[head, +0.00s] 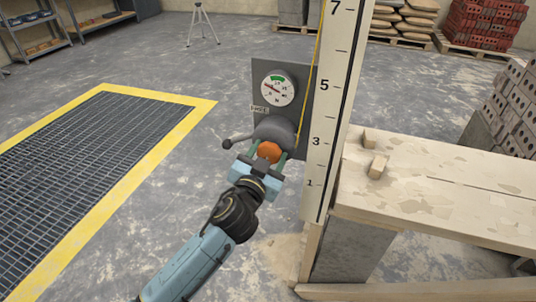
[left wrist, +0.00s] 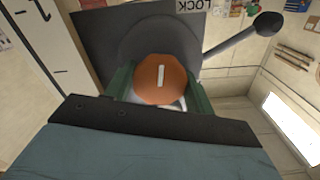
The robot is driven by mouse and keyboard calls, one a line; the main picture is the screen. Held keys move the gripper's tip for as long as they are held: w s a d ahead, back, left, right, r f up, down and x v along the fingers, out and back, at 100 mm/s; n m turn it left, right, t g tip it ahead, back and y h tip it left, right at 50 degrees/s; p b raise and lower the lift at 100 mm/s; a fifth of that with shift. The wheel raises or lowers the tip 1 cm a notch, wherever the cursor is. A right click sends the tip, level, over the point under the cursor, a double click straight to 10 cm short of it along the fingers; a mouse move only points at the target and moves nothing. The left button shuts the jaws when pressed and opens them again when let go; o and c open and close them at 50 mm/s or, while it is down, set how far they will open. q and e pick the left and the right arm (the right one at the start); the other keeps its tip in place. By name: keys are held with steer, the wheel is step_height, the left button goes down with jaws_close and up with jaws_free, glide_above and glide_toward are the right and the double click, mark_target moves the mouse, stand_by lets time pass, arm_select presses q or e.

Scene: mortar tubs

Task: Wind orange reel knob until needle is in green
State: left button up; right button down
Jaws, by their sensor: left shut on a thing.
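The orange reel knob (head: 269,151) sits on the front of a dark grey reel (head: 275,130). My left gripper (head: 268,158) is shut on the knob, one green finger on each side. In the left wrist view the orange knob (left wrist: 162,80) shows a white mark standing nearly upright. The round gauge (head: 278,87) is on a grey panel (head: 262,68) above the reel. Its green band is at the top of the dial, and the red needle points to the upper left, outside the green. A lever with a black ball (head: 228,143) sticks out left of the reel. My right gripper is not in view.
A tall numbered staff (head: 328,120) stands just right of the panel, with a yellow line beside it. A yellow-edged floor grate (head: 90,150) lies at the left.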

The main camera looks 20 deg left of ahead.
arm_select(q)
steer(key=m+p, duration=0.4)
steer(key=m, duration=0.3)
steer(key=shift+m, duration=0.3)
steer(key=shift+m+p, duration=0.6)
steer(key=shift+m, duration=1.5)
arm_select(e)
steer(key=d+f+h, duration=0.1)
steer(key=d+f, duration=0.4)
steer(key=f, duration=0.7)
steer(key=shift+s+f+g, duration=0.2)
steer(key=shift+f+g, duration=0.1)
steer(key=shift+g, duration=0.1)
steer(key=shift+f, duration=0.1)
arm_select(q)
steer(key=o, duration=1)
steer(key=shift+s, duration=0.1)
